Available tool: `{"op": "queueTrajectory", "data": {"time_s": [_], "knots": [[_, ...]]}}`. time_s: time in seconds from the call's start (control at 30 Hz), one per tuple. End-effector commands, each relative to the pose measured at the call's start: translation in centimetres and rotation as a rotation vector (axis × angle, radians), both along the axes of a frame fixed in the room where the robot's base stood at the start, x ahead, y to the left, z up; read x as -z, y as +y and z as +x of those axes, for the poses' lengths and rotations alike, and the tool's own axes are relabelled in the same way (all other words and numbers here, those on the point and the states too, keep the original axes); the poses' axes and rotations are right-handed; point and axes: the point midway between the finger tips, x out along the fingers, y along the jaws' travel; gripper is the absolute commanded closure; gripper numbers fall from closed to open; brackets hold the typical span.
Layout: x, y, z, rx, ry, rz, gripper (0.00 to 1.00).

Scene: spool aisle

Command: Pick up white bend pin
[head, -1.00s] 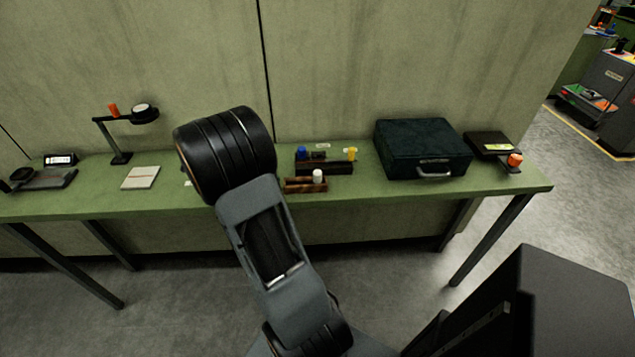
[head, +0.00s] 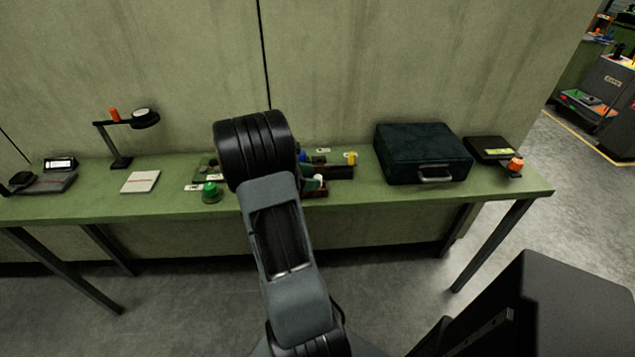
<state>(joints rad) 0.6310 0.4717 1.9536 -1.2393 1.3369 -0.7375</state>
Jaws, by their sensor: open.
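A small white pin (head: 319,178) stands in the front low brown rack (head: 318,193) on the green table, just right of my arm. It is small and partly covered, so its bend cannot be made out. My arm's dark wrist end hangs over the table and covers the left part of the front rack. My gripper is hidden behind the arm, so its fingers cannot be seen.
Behind is a second rack (head: 340,172) with a yellow pin (head: 351,158) and a blue one (head: 303,156). A green knob (head: 210,192) is left of my arm. A dark case (head: 422,153) stands right. The green table (head: 370,203) is clear at its front.

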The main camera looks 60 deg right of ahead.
Motion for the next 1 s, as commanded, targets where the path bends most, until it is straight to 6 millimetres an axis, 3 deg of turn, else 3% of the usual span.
{"op": "queueTrajectory", "data": {"time_s": [0.2,0.5,1.0], "knots": [[0.9,-1.6,-1.5,0.002,0.001,0.001,0.41],[1.0,-1.9,-1.7,0.000,0.000,0.000,0.41],[1.0,-1.8,-1.7,0.000,-0.001,-0.001,0.88]]}}
